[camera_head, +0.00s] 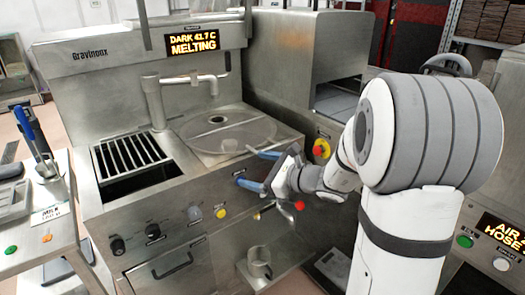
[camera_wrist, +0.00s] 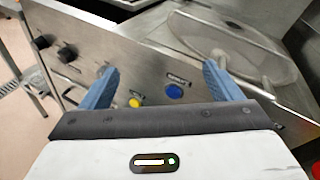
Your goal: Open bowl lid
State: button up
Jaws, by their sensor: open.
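The bowl lid (camera_head: 250,130) is a round, clear disc lying flat over the bowl in the steel worktop of the melting machine. The lid also shows at the upper right in the wrist view (camera_wrist: 262,48). My gripper (camera_head: 250,168) has blue fingers, spread open and empty, in front of the machine's front edge, just below and right of the knob. In the wrist view my gripper (camera_wrist: 160,66) has the front panel between its fingers, and the lid lies beyond the right finger. The bowl's inside is hard to make out.
The front panel has a blue button (camera_wrist: 174,91), a yellow button (camera_head: 221,212) and several dark knobs. A steel cabinet (camera_head: 290,60) stands close behind right.

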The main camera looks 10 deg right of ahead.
aim_at(270, 148)
jog(key=shift+o, duration=1.4)
jog(key=w+d+f+m+t+h+b, duration=0.1)
jog(key=w+d+f+m+t+h, duration=0.1)
jog(key=w+d+m+t, duration=0.3)
jog(key=w+d+m+h, duration=0.1)
jog(key=d+m, duration=0.1)
jog(key=d, duration=0.2)
jog(key=shift+f+h, duration=0.15)
jog(key=shift+h, duration=0.15)
jog(key=shift+m, duration=0.4)
jog(key=x, duration=0.8)
jog(key=shift+w+d, duration=0.15)
jog(key=shift+d, duration=0.05)
jog(key=shift+c, duration=0.6)
jog(key=c, duration=1)
jog(key=shift+p, duration=0.35)
jog(key=shift+c, duration=0.3)
